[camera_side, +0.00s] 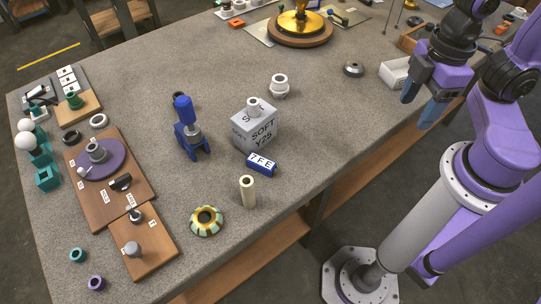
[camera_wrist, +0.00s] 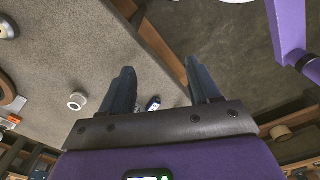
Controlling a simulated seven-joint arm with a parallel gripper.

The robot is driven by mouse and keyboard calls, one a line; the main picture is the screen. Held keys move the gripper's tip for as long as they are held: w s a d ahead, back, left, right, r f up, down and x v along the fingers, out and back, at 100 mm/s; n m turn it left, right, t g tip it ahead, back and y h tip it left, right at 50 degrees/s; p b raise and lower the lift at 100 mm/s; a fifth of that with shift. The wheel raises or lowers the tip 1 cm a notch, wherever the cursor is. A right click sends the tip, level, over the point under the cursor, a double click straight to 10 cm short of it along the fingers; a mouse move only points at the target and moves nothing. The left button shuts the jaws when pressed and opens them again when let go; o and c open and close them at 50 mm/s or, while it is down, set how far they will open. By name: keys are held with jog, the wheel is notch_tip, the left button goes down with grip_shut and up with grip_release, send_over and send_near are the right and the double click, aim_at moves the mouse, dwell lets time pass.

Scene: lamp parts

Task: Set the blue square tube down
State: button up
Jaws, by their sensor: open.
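A blue square tube (camera_side: 262,164) with a white label reading 7FE lies on its side on the grey table, just in front of the grey SOFT Y25 box (camera_side: 258,137). No gripper touches it. My gripper (camera_side: 420,97) is open and empty, high near the table's right edge and well away from the tube. In the wrist view its two fingers (camera_wrist: 160,75) are spread apart. A small blue thing (camera_wrist: 153,103) with a pale patch shows low between them; I cannot tell whether it is the tube.
A cream cylinder (camera_side: 248,191) stands in front of the tube. A blue clamp-like part (camera_side: 190,130) stands left of the box, and a white ringed part (camera_side: 279,86) behind it. A white open box (camera_side: 395,74) is near my gripper. The table right of the tube is clear.

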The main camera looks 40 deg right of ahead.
jog(key=s+a+f+m+g+y, duration=0.1)
jog(key=s+a+f+y, duration=0.15)
jog(key=a, duration=0.75)
jog(key=m+t, duration=0.7)
jog(key=t, duration=0.2)
send_near(264, 162)
jog(key=shift+y, duration=0.25)
jog(key=shift+d+x, duration=0.15)
jog(key=shift+x, duration=0.9)
jog(key=shift+d+x, duration=0.1)
jog(key=shift+x, duration=3.65)
jog(key=shift+s+a, duration=0.1)
grip_shut()
